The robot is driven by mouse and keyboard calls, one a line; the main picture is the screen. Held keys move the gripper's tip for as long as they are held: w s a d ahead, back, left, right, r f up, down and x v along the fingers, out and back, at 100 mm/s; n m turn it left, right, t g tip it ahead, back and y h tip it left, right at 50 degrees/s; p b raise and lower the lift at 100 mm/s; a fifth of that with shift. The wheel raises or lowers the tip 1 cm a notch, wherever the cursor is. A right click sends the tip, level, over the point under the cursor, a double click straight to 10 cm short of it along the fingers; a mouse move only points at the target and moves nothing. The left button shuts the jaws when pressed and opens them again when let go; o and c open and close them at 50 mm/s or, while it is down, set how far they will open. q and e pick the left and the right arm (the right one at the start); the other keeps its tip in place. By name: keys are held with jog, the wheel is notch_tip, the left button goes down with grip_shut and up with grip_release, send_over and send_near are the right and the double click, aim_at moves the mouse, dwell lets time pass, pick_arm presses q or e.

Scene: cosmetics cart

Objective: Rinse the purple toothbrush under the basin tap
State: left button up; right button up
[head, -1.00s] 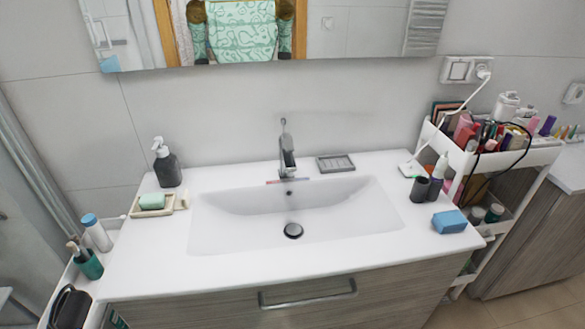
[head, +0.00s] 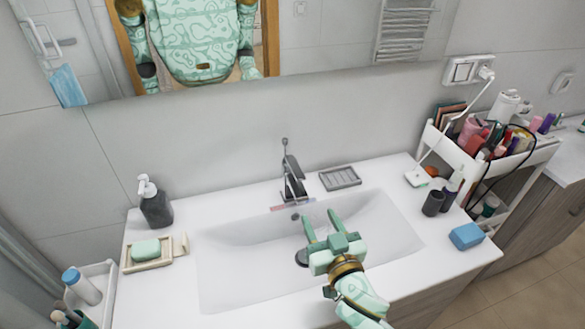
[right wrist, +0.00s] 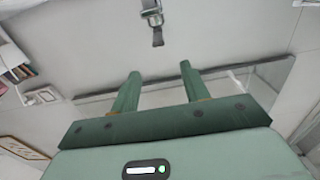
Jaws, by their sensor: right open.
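A thin reddish and purple strip (head: 293,205), which looks like the toothbrush, lies on the basin's back rim in front of the tap. It is too small to make out its bristles. The grey metal tap (head: 293,182) stands upright behind the white basin (head: 225,262). My right gripper (head: 321,218) is over the basin, its two green fingers apart and empty, pointing toward the back rim, to the right of the strip and apart from it. In the right wrist view the fingers (right wrist: 160,70) are also spread with nothing between them. My left gripper is not in view.
A soap dish (head: 133,266) with green soap and a dark pump bottle (head: 155,208) stand on the left. A grey tray (head: 340,179) lies right of the tap.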

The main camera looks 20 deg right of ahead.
send_near(300, 175)
jog(key=w, duration=0.3)
jog(key=w+b, duration=0.1)
jog(key=w, duration=0.5)
jog(key=shift+w+a+f, duration=0.15)
jog(key=shift+w+f, duration=0.1)
jog(key=shift+f, duration=0.05)
jog(key=shift+w, duration=0.3)
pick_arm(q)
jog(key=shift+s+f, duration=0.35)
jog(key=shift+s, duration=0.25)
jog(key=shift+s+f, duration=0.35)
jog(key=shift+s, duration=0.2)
